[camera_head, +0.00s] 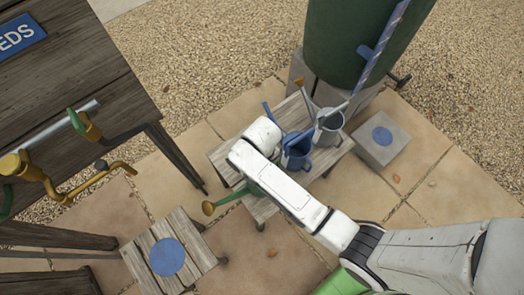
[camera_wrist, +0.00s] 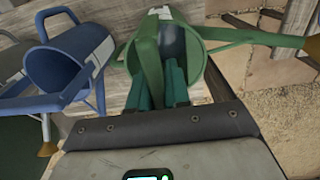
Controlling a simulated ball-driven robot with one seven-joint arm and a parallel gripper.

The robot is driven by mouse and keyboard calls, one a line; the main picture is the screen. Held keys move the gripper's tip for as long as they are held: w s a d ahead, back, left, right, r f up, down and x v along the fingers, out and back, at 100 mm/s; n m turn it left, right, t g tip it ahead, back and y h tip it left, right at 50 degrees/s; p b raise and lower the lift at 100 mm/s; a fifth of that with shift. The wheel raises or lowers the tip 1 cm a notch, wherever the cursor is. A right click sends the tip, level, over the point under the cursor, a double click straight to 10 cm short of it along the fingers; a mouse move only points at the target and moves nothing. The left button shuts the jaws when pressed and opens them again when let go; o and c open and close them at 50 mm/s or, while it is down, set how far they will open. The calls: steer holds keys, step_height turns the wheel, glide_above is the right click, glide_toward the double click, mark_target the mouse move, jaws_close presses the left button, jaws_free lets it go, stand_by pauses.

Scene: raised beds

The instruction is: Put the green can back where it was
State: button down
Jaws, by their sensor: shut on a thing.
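The green can (camera_wrist: 192,52) is a watering can with a long spout. In the wrist view my gripper (camera_wrist: 163,88) is shut on it, with the fingers at the band across its open top. In the head view my white arm hides most of the can; its green spout (camera_head: 233,197) and brass rose (camera_head: 208,208) stick out to the left. The can is over or on the low slatted bench (camera_head: 223,156); I cannot tell whether it touches the slats. A blue can (camera_head: 296,153) and a grey can (camera_head: 329,125) stand beside it on the bench.
A wooden stool (camera_head: 143,248) with a blue disc stands lower left. A grey block (camera_head: 396,149) with a blue disc stands right of the bench. A large green barrel (camera_head: 350,50) stands behind. A dark table (camera_head: 85,75) fills the upper left. Paving lies open between stool and bench.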

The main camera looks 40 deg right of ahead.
steer(key=shift+f, duration=0.45)
steer(key=shift+f, duration=0.15)
steer(key=c, duration=1.1)
jaws_free()
step_height(320, 180, up, 12)
steer(key=shift+r+p, duration=0.15)
steer(key=shift+p, duration=0.55)
steer(key=shift+t, duration=0.5)
steer(key=s+d, duration=0.2)
steer(key=s, duration=0.3)
steer(key=s+d+r, duration=0.1)
steer(key=s+d, duration=0.2)
steer(key=s, duration=0.2)
steer(key=s+d+r, duration=0.1)
steer(key=s+d, duration=0.1)
steer(key=s, duration=0.4)
steer(key=shift+s+d+r, duration=0.1)
steer(key=shift+d+r, duration=0.05)
steer(key=shift+r, duration=0.1)
